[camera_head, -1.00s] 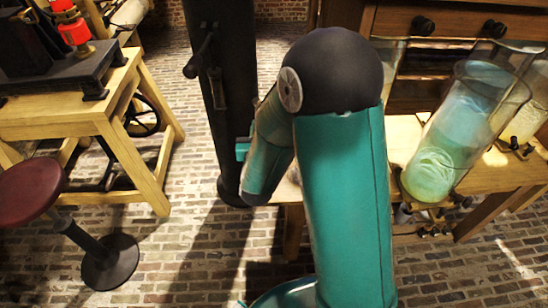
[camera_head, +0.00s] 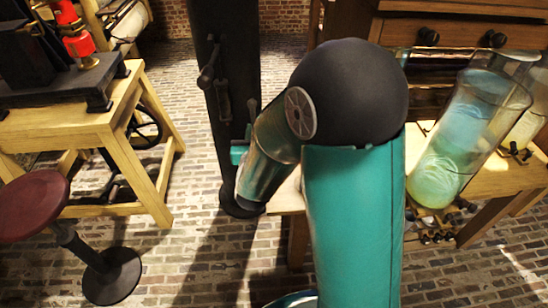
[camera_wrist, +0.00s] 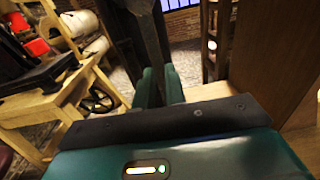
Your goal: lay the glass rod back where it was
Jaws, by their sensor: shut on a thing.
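In the wrist view, the two teal fingers of my gripper (camera_wrist: 160,87) stand close together, shut on the glass rod. The rod itself cannot be told apart from the dark shapes behind the fingers. In the head view my own teal arm and its dark elbow hide most of the gripper. A tall glass jar (camera_head: 465,135) with blue-green contents stands on the wooden bench at the right, apart from my arm. A second jar (camera_head: 527,125) with pale contents is partly hidden behind it.
The wooden bench (camera_head: 482,184) runs along the right, with a drawer cabinet (camera_head: 460,32) behind. A black column (camera_head: 228,90) rises behind my forearm. A wooden table (camera_head: 95,118) with dark apparatus and a red stool (camera_head: 33,205) stand at the left. The brick floor between is open.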

